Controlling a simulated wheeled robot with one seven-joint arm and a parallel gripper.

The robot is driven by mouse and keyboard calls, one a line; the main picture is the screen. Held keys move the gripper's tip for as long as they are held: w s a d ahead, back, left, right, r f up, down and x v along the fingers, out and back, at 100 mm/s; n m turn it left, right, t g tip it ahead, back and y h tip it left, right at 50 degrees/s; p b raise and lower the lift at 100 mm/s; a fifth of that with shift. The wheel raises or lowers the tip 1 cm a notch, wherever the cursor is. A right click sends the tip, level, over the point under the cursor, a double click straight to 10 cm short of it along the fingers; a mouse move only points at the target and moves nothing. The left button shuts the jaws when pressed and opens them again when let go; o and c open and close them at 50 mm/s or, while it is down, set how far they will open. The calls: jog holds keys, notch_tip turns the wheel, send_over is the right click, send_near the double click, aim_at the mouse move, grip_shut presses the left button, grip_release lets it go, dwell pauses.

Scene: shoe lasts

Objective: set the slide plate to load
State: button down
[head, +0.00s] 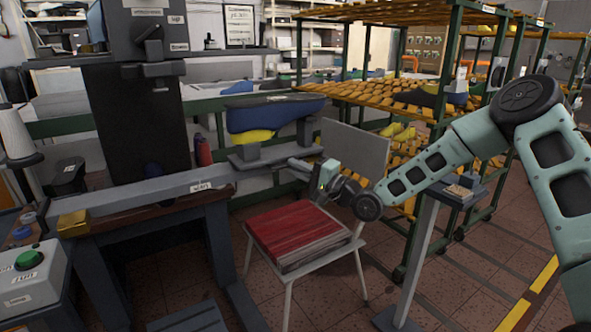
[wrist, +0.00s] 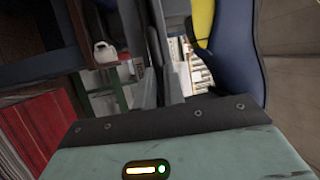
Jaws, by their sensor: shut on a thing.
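The slide plate (head: 238,161) is a dark grey plate at the right end of a long grey rail (head: 150,190). A blue shoe last (head: 275,113) with a yellow underside (head: 252,136) stands on it. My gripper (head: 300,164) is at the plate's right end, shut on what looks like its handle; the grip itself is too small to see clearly. In the wrist view, my gripper (wrist: 166,62) points ahead with dark fingers, and the blue last (wrist: 236,50) is close on the right. A small label (head: 202,186) on the rail is hard to read.
A stool with a red-topped stack (head: 298,232) stands below my gripper. A grey panel (head: 355,146) is just behind it. A green-framed rack (head: 446,95) with yellow shelves is at the back right. A control box with a green button (head: 28,260) is at the left.

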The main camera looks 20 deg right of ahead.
jog(key=shift+w+d+f, duration=0.1)
jog(key=shift+d, duration=0.25)
jog(key=c, duration=1.5)
grip_release()
jog(key=v, duration=1.7)
jog(key=shift+s, duration=0.25)
jog(key=shift+d, duration=0.1)
